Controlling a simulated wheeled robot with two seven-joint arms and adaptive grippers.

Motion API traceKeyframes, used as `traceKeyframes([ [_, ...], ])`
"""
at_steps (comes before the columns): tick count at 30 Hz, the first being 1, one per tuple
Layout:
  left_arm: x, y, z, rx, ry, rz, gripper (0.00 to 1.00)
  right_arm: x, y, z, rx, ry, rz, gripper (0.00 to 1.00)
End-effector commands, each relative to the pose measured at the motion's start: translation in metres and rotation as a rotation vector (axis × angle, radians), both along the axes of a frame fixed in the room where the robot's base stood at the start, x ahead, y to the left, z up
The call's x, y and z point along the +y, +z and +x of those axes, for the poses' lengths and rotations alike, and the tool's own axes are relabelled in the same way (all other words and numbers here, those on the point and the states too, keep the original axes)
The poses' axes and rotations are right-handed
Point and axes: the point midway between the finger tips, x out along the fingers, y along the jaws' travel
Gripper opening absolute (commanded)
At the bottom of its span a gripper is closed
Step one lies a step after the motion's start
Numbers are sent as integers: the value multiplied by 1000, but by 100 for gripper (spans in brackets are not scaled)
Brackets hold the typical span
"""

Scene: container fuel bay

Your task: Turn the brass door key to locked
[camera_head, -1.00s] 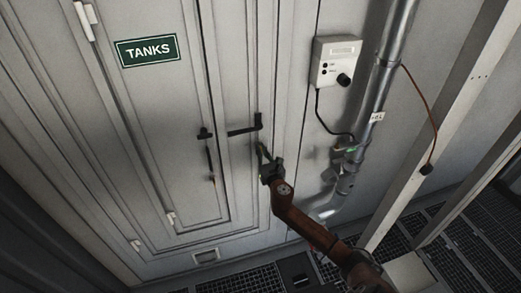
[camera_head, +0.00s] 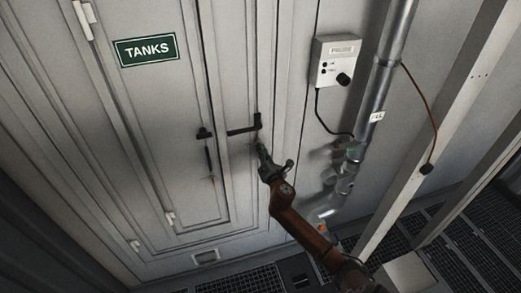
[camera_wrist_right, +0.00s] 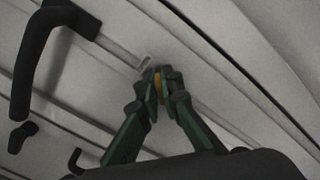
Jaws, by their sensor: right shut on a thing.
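The brass key (camera_wrist_right: 159,84) shows as a small yellow-brown piece between the green fingertips of my right gripper (camera_wrist_right: 159,90) in the wrist view. The gripper is shut on it, and the fingers hide most of it. A small pale fitting (camera_wrist_right: 145,63) on the door lies just beyond the fingertips. In the head view my right gripper (camera_head: 262,150) is at the door's right edge, just below the black lever handle (camera_head: 244,129). The key cannot be made out there. My left gripper is not in view.
The grey door carries a green TANKS sign (camera_head: 146,50) and a second black handle (camera_head: 205,134). To the right are a control box (camera_head: 336,62) with a cable and a vertical metal pipe (camera_head: 388,70). A pale post (camera_head: 430,125) stands further right. Dark grating (camera_head: 240,281) covers the floor.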

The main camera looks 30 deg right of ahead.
Motion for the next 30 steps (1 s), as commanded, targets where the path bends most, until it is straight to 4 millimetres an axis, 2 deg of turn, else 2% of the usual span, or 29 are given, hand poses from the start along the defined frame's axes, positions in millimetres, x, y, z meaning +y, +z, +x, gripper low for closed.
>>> traceKeyframes([
  [18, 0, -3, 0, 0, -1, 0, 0, -1, -1, 0, -137, 1, 566, 0],
  [30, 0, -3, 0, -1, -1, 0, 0, -1, -2, 0, -198, 2, 817, 0],
])
